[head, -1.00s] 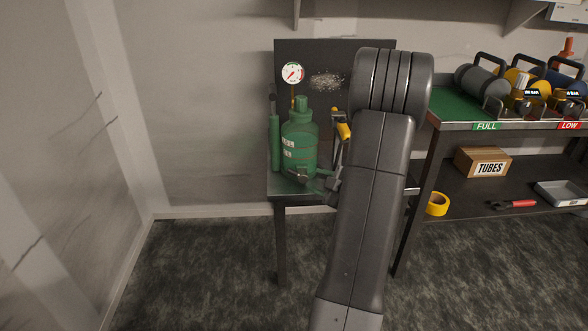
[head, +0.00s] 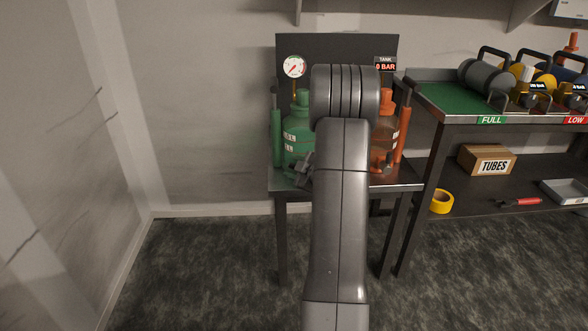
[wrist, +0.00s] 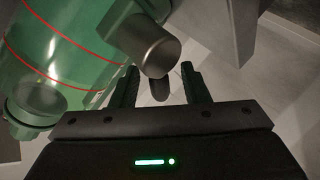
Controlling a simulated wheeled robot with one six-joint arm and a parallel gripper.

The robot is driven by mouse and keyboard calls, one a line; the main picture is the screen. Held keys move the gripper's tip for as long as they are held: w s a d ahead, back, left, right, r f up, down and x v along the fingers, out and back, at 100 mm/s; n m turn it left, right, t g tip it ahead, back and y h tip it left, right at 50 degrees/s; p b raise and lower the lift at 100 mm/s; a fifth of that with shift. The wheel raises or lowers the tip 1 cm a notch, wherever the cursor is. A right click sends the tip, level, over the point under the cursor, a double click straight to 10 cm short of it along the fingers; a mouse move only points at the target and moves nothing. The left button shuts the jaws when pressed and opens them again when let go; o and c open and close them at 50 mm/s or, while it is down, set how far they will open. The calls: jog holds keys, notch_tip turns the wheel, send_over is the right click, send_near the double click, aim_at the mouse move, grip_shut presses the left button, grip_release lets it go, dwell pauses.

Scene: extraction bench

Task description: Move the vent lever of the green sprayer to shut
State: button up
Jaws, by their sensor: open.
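The green sprayer (head: 294,128) stands on the small bench in the head view, partly hidden by my arm. In the wrist view its tank (wrist: 75,45), marked with red lines, fills the left side. A grey round fitting (wrist: 150,46) on a green stub sticks out from it. A dark rounded piece (wrist: 159,88) lies just below that fitting, between the fingers; I cannot tell whether it is the vent lever. My gripper (wrist: 160,84) is open, its two fingers either side of that piece, with no clear contact.
An orange sprayer (head: 387,130) stands right of my arm, below a "0 BAR" display (head: 386,67). A round gauge (head: 294,67) is above the green sprayer. A rack (head: 440,97) with several canisters and a "TUBES" box (head: 487,159) is at the right.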

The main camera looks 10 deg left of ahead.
grip_shut()
jog(key=shift+w+d+r+m+y, duration=0.1)
jog(key=shift+d+r+m+y, duration=0.05)
jog(key=shift+m+y, duration=0.3)
jog(key=shift+d+r+m+y, duration=0.1)
jog(key=shift+d+m+y, duration=0.05)
jog(key=shift+m+y, duration=0.25)
jog(key=shift+w+d+r+m+t+y+b, duration=0.15)
jog(key=shift+d+m+t+y+b, duration=0.2)
jog(key=shift+m+t+y+b, duration=0.55)
jog(key=m, duration=0.1)
jog(key=m+b, duration=0.1)
jog(key=d+m+t+y+b, duration=0.1)
jog(key=shift+w+r, duration=0.1)
jog(key=shift+r, duration=0.15)
jog(key=shift+w+d+r+m+t+y+b, duration=0.2)
jog(key=shift+m+t+b, duration=0.25)
jog(key=shift+m, duration=0.35)
jog(key=shift+s+d+m+t+y+b, duration=0.1)
jog(key=shift+d+m+t+b, duration=0.3)
jog(key=shift+m, duration=0.35)
jog(key=shift+a, duration=0.1)
